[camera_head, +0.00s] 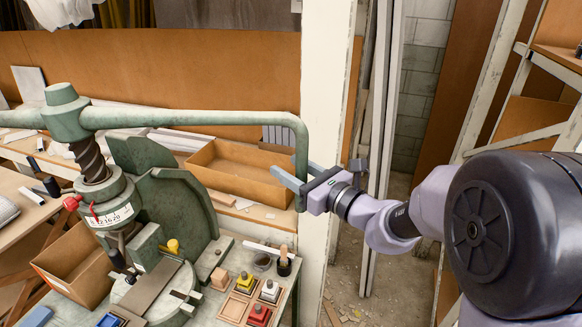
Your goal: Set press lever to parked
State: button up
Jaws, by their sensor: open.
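The fly press has a green-grey lever (200,119) running right from the hub (64,112) on top of its screw (90,160). The lever bends down at its right end into a vertical handle (301,150). My gripper (296,175) is open at this handle, reaching in from the right. One finger crosses the handle low down and the other lies just to its right. I cannot tell whether either finger touches the handle. A red knob (71,203) and a white numbered scale (110,215) are on the press body below the hub.
A white post (325,80) stands close behind my gripper. A wooden tray (240,170) lies on the bench behind the press. Small coloured blocks in wooden holders (240,306) sit at the bench front. A shelf rack (540,75) stands at the right, behind my arm.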

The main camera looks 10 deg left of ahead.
jog(key=shift+c, duration=0.3)
grip_shut()
dwell(1.2)
